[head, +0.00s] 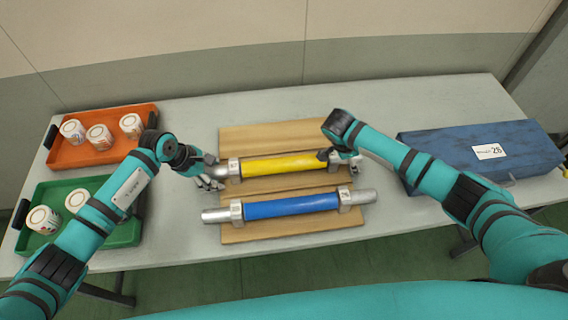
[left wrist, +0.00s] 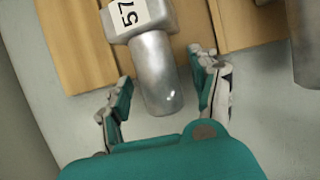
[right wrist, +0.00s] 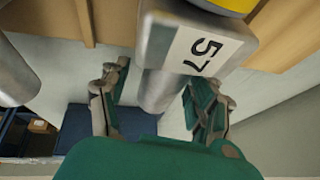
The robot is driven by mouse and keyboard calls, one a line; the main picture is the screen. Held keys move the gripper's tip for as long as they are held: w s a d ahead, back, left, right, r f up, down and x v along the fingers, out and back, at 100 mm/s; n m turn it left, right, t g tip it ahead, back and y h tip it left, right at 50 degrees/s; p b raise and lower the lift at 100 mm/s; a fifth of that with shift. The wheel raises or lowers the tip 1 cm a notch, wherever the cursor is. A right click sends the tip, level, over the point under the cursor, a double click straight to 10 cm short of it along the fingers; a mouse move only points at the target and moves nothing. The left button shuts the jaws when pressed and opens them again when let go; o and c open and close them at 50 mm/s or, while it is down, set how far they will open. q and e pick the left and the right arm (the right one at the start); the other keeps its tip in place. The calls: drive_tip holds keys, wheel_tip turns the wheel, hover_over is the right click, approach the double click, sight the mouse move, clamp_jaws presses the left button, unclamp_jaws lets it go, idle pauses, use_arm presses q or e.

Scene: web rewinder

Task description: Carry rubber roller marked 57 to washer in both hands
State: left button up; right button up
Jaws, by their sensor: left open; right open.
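The yellow rubber roller (head: 285,165) lies across a wooden cradle (head: 262,134) on the table, behind a blue roller (head: 290,205). Labels marked 57 show on its end blocks in the left wrist view (left wrist: 127,14) and the right wrist view (right wrist: 205,48). My left gripper (head: 210,180) is at the yellow roller's left end. Its open fingers stand on either side of the bare metal shaft (left wrist: 157,75). My right gripper (head: 340,160) is at the right end, its open fingers on either side of the other shaft (right wrist: 160,88). The washer cannot be made out in these views.
An orange tray (head: 103,157) and a green tray (head: 122,236) with white cups stand at the left. A blue case (head: 450,150) labelled 26 lies at the right. The blue roller lies close in front of the yellow one.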

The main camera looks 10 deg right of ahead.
use_arm(q)
drive_tip(key=shift+c, duration=0.4)
use_arm(e)
drive_tip(key=shift+c, duration=0.4)
use_arm(q)
clamp_jaws()
use_arm(e)
clamp_jaws()
use_arm(q)
drive_tip(key=shift+w+r, duration=0.1)
drive_tip(key=shift+r, duration=0.05)
